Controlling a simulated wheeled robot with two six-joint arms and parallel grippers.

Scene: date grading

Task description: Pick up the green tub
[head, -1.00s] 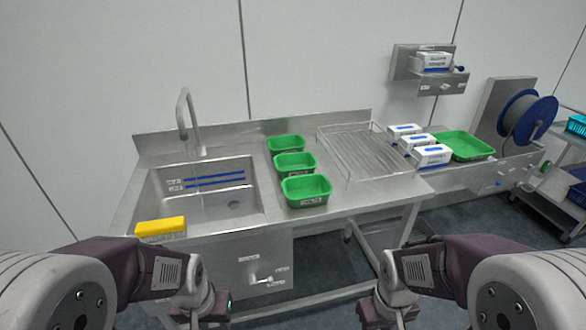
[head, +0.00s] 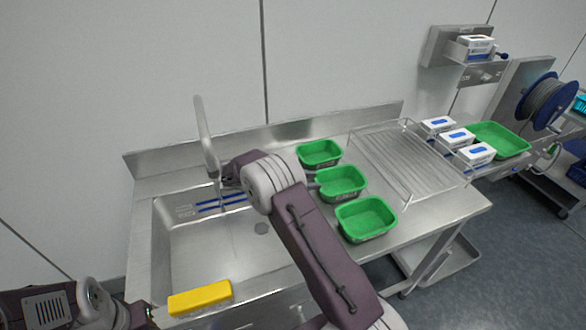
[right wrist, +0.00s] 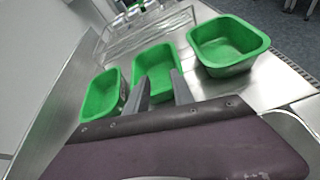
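Three green tubs stand in a row on the steel counter between sink and rack: a far tub (head: 320,153), a middle tub (head: 342,183) and a near tub (head: 366,218). All look empty. In the right wrist view the far tub (right wrist: 101,96) is left, the middle tub (right wrist: 156,66) central and the near tub (right wrist: 229,45) right. My right gripper (right wrist: 160,88) is open and empty, its fingers pointing toward the middle tub; contact cannot be told. In the head view my right arm mostly hides it. My left gripper's fingers are out of view.
The sink (head: 190,262) with a tall faucet (head: 207,140) lies left of the tubs. A yellow block (head: 200,298) is on its front edge. A wire rack (head: 410,165), white boxes (head: 455,138) and a green tray (head: 500,140) are to the right.

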